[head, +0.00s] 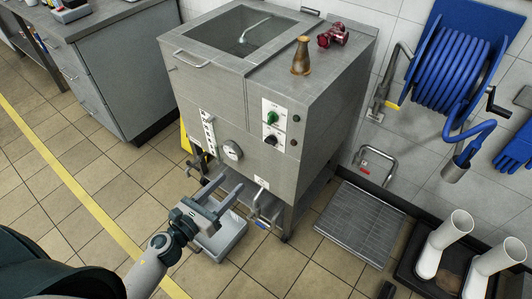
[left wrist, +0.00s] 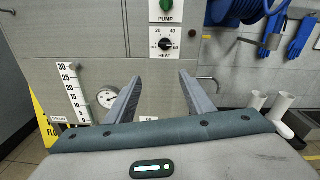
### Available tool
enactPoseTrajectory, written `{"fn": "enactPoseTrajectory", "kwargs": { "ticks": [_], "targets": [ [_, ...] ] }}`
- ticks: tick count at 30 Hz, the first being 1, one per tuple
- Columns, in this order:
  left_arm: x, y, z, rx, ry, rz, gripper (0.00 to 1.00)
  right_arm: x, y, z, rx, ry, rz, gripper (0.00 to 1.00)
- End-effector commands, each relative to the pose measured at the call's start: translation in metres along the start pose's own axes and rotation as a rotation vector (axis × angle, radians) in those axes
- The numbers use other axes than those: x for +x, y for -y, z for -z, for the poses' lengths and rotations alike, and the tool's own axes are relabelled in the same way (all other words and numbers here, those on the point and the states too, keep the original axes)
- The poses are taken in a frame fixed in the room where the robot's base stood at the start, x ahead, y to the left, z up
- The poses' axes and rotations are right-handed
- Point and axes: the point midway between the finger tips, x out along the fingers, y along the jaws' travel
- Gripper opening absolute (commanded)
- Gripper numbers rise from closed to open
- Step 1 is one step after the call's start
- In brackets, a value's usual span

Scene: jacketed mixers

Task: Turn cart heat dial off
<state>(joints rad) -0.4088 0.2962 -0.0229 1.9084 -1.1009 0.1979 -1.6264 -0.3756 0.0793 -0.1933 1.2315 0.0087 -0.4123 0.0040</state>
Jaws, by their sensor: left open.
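The steel mixer cart (head: 215,85) stands in the middle of the head view. Its black heat dial (head: 269,140) is on the front panel, below the green pump knob (head: 272,118). In the left wrist view the heat dial (left wrist: 166,44) shows above and between my fingers, with 20 and 40 printed over it and HEAT under it. Its exact pointer setting is too small to read. My left gripper (head: 231,181) is open and empty, in front of the cart and lower than the dial, apart from it. Its fingers (left wrist: 160,77) point toward the panel. My right gripper is not in view.
A round gauge (head: 232,150) and a level scale (head: 209,135) are left of the dial. A valve pipe (head: 262,208) juts out below. A brown bottle (head: 301,56) and a red fitting (head: 333,35) stand on top. A blue hose reel (head: 452,70) hangs at right. The floor at left is clear.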

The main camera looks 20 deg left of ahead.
Motion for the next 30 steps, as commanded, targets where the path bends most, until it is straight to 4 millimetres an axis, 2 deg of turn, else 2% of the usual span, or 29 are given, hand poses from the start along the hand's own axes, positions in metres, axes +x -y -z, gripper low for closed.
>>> {"fn": "enactPoseTrajectory", "kwargs": {
  "ticks": [3,6,19,25,30],
  "targets": [
    [0.000,0.009,-0.019,0.128,0.035,0.033,0.48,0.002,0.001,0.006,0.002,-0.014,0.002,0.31],
    [-0.001,0.013,-0.026,0.170,0.046,0.041,0.48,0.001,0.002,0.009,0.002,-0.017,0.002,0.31],
    [0.003,0.013,-0.027,0.168,0.046,0.041,0.48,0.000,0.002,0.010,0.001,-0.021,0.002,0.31],
    [0.016,0.013,-0.029,0.166,0.047,0.040,0.48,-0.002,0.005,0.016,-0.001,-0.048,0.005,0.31],
    [0.039,0.014,-0.031,0.166,0.047,0.040,0.48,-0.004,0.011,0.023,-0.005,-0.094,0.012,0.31]
  ]
}}
